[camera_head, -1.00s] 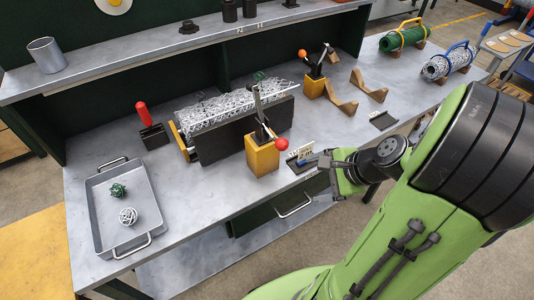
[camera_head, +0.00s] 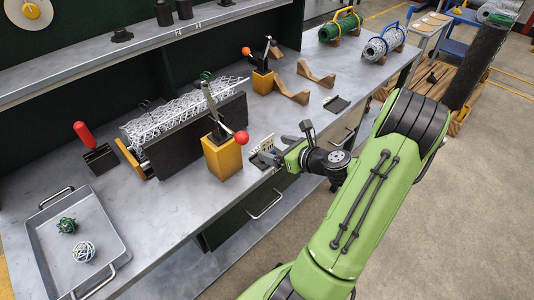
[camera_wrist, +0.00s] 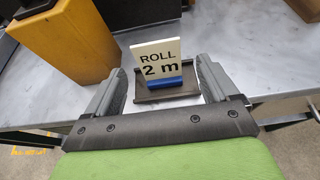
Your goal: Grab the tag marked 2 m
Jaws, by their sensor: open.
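The tag (camera_wrist: 157,58) is a white plate reading "ROLL 2 m" with a blue strip along its lower part. It stands upright in a small dark holder (camera_wrist: 166,93) on the bench. In the head view the tag (camera_head: 265,145) shows small, beside the yellow block with the red-knobbed lever. My gripper (camera_wrist: 160,80) is open in the wrist view, with one grey finger on each side of the tag and its holder. I cannot tell how far the fingertips are from the tag. In the head view my gripper (camera_head: 275,156) is at the bench's front edge, partly hiding the holder.
A yellow block (camera_head: 222,157) with a lever stands close left of the tag. A mesh roll (camera_head: 180,112) lies behind it. A grey tray (camera_head: 38,232) holds two wire balls at the left. Another dark holder (camera_head: 337,104) sits farther right, near wooden cradles (camera_head: 291,93).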

